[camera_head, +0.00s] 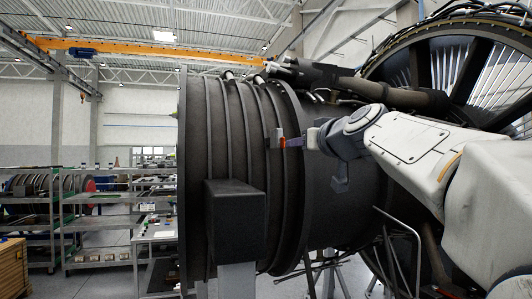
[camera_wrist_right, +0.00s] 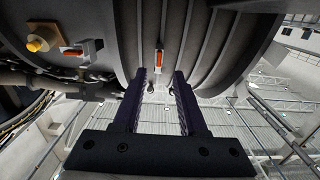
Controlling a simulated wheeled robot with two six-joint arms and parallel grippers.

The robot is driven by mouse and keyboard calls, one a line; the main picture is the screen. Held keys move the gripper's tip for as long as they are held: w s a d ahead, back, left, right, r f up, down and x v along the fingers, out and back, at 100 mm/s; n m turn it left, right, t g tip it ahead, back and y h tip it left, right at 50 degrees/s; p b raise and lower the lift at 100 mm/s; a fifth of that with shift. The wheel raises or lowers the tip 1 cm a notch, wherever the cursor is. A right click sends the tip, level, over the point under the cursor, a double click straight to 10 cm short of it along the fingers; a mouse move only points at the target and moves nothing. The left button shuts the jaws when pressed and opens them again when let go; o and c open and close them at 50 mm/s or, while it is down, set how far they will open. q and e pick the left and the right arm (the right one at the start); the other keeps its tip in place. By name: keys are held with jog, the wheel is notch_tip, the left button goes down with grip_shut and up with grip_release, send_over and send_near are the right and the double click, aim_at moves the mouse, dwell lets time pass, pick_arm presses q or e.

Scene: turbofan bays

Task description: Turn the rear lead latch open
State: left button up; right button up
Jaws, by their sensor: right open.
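A small latch with an orange-red handle (camera_wrist_right: 159,60) is on the dark ribbed engine casing (camera_wrist_right: 200,40) in the right wrist view. A red-orange part (camera_head: 283,142) also shows on the casing in the head view, beside a small pale bracket. My right gripper (camera_wrist_right: 160,74) is open, its two dark fingers pointing at the casing. The handle lies just beyond the fingertips, between them in the picture; contact cannot be told. In the head view the right gripper (camera_head: 294,142) reaches the casing from the right. My left gripper is not in view.
A second orange-and-grey fitting (camera_wrist_right: 90,50) and a yellow knob (camera_wrist_right: 37,43) sit left in the wrist view. A thick dark pipe (camera_head: 350,82) runs above my right arm. A dark block (camera_head: 235,218) stands before the casing. Shelves (camera_head: 95,215) stand at left.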

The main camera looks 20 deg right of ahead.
aim_at(284, 142)
jog(key=w+p, duration=0.1)
jog(key=w, duration=0.2)
jog(key=w+r+p, duration=0.1)
jog(key=w+p, duration=0.1)
jog(key=w, duration=0.1)
jog(key=w+p, duration=0.2)
jog(key=w, duration=0.1)
jog(key=shift+w+a+r, duration=0.15)
jog(key=shift+w, duration=0.45)
jog(key=shift+c, duration=0.3)
grip_shut()
